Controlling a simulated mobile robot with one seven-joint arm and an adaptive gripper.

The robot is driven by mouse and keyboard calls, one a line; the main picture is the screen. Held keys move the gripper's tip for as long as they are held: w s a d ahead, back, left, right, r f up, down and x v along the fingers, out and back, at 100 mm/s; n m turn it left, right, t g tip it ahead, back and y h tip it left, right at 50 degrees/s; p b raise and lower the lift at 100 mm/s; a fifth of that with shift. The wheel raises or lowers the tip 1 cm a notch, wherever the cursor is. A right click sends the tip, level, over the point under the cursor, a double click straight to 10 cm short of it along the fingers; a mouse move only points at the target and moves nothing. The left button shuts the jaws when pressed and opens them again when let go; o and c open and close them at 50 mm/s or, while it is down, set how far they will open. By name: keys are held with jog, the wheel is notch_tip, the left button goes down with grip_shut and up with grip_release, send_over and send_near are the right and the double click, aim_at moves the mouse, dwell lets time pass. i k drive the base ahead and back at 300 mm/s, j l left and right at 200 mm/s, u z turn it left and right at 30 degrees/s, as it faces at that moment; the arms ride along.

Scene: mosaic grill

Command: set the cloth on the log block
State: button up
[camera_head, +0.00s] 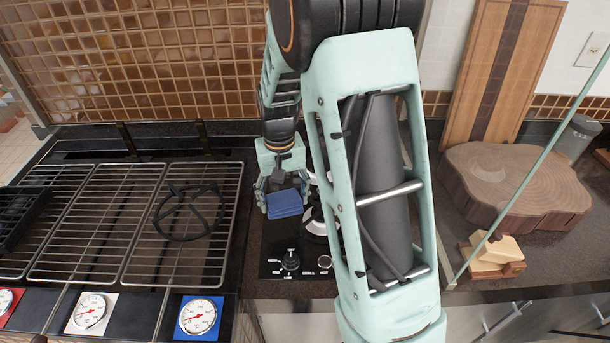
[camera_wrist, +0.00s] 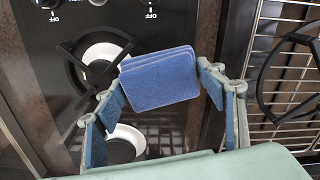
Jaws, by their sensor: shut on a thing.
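The cloth (camera_head: 285,204) is a small folded blue pad in my gripper (camera_head: 282,190), held above the dark cooktop left of centre. In the wrist view the cloth (camera_wrist: 160,84) shows its folded layers between my blue-padded fingers (camera_wrist: 160,98). My gripper is shut on it. The log block (camera_head: 515,180) is a wide brown wood slab with ring grain on the right counter, well to the right of my gripper. Its top is bare.
The grill grate (camera_head: 100,215) with a black trivet (camera_head: 189,211) lies left. White burners (camera_wrist: 125,143) sit below the cloth. A thin green upright (camera_head: 545,155) crosses before the log block. A tall board (camera_head: 500,70) leans behind.

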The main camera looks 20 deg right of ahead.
aim_at(574, 257)
jog(key=k, duration=1)
jog(key=k+z, duration=0.15)
jog(key=z, duration=0.25)
jog(key=k+z, duration=0.1)
jog(key=z, duration=0.3)
jog(key=i+l+z, duration=0.15)
jog(key=z, duration=0.8)
jog(key=i+l, duration=0.1)
jog(key=i, duration=1.05)
jog(key=l+z, duration=0.05)
